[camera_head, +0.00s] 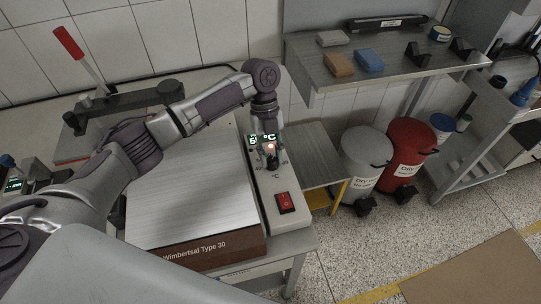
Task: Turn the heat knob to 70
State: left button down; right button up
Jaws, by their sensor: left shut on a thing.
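The heat control panel (285,215) is a light grey strip along the right side of the metal heat plate. Its green display (256,139) shows "°C" with a leading digit that looks like 6; the rest is covered. The heat knob is at the gripper, mostly hidden by it. My left gripper (271,160) points down onto the knob and is shut on it. A red rocker switch (284,202) sits nearer on the panel. My right gripper is not in view.
The flat plate (185,190) labelled "Wimbertsal Type 30" lies under my left arm. A lever press with red handle (68,42) stands behind left. A shelf (400,75) with blocks, a grey bin (362,160) and a red bin (408,150) are to the right.

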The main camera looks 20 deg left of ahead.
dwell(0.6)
pick_arm(q)
jog(key=c, duration=0.9)
grip_release()
jog(key=shift+o, duration=0.2)
jog(key=shift+r, duration=0.1)
jog(key=v, duration=1.2)
jog(key=shift+d, duration=0.15)
